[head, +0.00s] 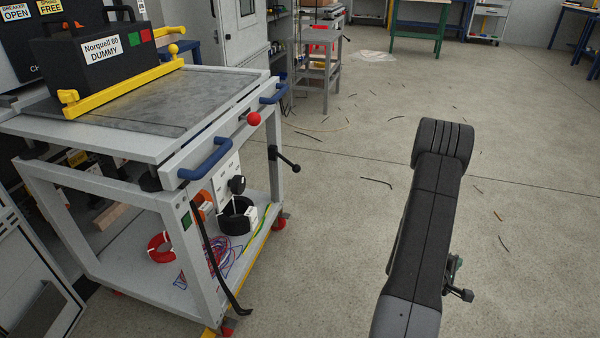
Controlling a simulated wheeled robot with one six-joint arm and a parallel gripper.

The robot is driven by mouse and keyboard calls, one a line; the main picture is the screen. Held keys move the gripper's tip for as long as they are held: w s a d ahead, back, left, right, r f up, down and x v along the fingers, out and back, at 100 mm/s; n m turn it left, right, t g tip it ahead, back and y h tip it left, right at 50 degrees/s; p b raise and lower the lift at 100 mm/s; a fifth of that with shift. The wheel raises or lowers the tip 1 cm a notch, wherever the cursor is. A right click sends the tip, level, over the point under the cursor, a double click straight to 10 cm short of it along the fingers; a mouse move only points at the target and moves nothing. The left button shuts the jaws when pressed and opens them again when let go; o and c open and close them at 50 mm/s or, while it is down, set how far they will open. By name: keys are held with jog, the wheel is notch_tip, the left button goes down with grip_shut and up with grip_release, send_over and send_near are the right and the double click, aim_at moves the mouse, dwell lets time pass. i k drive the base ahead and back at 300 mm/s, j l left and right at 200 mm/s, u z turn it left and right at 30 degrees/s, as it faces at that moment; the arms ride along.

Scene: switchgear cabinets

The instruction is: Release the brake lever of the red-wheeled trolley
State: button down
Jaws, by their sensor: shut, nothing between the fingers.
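The trolley with red wheels (279,223) stands at the left, a grey frame with a flat top (215,88) and a lower shelf. A short black lever with a ball end (287,161) sticks out to the right from its far right leg. A long black bar (218,255) runs down along the near leg and ends in a bent foot near the floor. I cannot tell for certain which is the brake lever. My dark arm rises at the right, apart from the trolley. My gripper's fingers do not show; a small part of my wrist may show beside the arm.
A black case labelled Norquell 60 DUMMY (110,55) stands on the trolley top behind a yellow bar. Blue handles (207,160) and a red ball knob (253,118) project from its edge. Coils and cables lie on the shelf. Open floor with scraps (350,220) lies between trolley and arm.

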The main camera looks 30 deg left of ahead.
aim_at(295, 168)
jog(key=i+j, duration=0.15)
jog(key=i, duration=0.4)
jog(key=i+j, duration=0.15)
jog(key=i, duration=0.35)
jog(key=u, duration=2.15)
